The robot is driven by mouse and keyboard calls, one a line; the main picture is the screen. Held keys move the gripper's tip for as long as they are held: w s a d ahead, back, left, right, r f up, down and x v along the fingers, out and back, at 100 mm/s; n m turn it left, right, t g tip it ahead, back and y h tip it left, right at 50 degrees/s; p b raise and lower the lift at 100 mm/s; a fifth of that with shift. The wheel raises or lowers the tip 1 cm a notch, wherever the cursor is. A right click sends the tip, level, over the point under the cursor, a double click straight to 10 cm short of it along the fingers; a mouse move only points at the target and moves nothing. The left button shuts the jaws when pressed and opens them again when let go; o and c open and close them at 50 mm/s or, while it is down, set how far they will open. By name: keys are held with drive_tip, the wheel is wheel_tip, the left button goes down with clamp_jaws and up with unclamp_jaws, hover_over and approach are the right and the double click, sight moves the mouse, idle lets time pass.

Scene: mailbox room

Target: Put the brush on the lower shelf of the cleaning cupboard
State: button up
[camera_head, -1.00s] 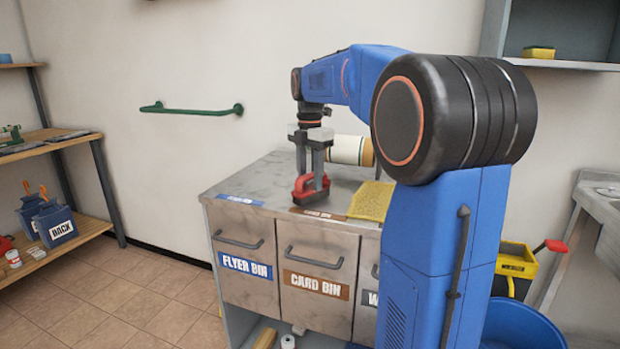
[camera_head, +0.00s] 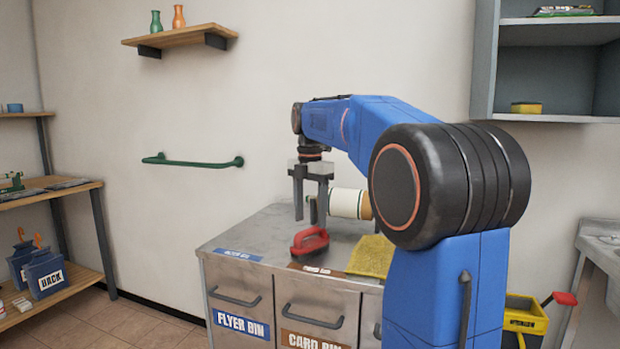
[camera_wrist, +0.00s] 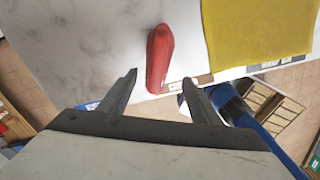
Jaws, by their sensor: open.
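The red brush (camera_head: 310,242) lies on the grey bin counter, near the front edge above the card bin. It also shows in the wrist view (camera_wrist: 159,58), with its lower end between and beyond the fingertips. My gripper (camera_head: 311,220) is open and empty just above the brush, fingers pointing down. In the wrist view my gripper's two fingers (camera_wrist: 160,77) stand apart on either side of the brush's near end. An open grey wall cupboard, which looks like the cleaning cupboard, is at the upper right; its lower shelf (camera_head: 570,118) holds a yellow sponge (camera_head: 526,107).
A yellow cloth (camera_head: 371,256) lies right of the brush on the counter (camera_head: 262,226). A cream roll (camera_head: 346,203) lies behind it. A sink (camera_head: 605,240) and yellow bucket (camera_head: 523,318) are at right. A wall shelf (camera_head: 180,35) and wooden rack (camera_head: 50,190) are at left.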

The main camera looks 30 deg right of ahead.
wheel_tip(320, 180, up, 11)
drive_tip(key=shift+r, duration=0.2)
idle(0.3)
